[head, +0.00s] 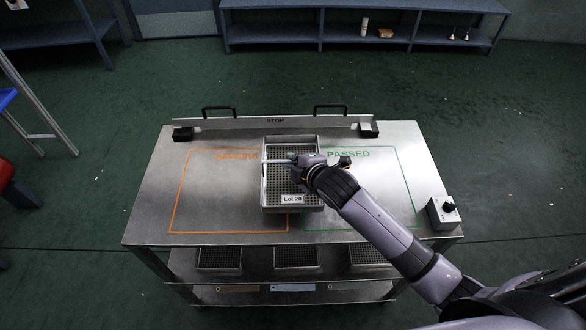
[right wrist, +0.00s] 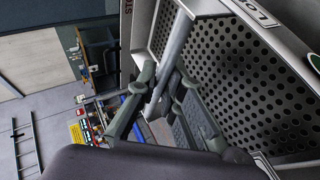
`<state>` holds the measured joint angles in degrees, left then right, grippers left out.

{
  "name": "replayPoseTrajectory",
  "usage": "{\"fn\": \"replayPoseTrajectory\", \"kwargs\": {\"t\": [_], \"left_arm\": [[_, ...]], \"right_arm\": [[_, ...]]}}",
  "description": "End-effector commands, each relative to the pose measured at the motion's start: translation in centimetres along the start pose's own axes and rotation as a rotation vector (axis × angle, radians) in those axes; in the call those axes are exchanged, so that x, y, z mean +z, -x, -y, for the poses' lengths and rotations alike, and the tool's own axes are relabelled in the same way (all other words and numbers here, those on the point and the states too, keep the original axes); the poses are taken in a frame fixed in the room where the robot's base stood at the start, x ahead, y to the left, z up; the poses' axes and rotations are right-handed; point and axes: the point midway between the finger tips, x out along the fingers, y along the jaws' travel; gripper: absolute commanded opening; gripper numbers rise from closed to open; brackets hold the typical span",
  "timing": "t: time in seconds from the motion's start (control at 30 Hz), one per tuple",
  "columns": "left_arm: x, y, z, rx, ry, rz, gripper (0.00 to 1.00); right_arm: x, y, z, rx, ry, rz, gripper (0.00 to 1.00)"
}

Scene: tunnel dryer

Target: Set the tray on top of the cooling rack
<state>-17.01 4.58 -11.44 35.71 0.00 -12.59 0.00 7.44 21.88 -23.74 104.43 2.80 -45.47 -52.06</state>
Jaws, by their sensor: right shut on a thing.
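A grey perforated metal tray (head: 292,209) labelled "Lot 20" is over the middle of the steel rack top (head: 150,215), between the orange and green outlines. I cannot tell whether it touches the surface or hangs just above it. My right gripper (head: 301,166) is shut on the bar across the tray, its arm reaching in from the lower right. In the right wrist view, the fingers (right wrist: 150,88) are around the bar (right wrist: 178,45), and the tray's perforated floor (right wrist: 235,75) appears steeply tilted in the picture. My left gripper is out of view.
A bar marked STOP (head: 275,122) with two black handles runs along the back edge. A small control box (head: 443,212) stands at the right edge. Several similar trays (head: 296,257) sit on the shelf below. The orange outlined area (head: 215,205) is mostly clear.

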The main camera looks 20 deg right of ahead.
Motion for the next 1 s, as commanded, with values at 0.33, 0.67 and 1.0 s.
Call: {"fn": "replayPoseTrajectory", "kwargs": {"t": [0.33, 0.67, 1.0], "left_arm": [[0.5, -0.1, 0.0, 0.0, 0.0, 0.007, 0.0], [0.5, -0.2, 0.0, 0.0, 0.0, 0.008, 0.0], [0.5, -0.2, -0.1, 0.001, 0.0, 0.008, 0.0]], "right_arm": [[0.6, -1.6, 2.6, 0.002, 0.001, -0.001, 0.0], [0.7, -1.7, 2.9, -0.003, 0.001, 0.001, 0.15], [0.7, -1.7, 2.9, -0.003, 0.001, 0.001, 0.29]]}}
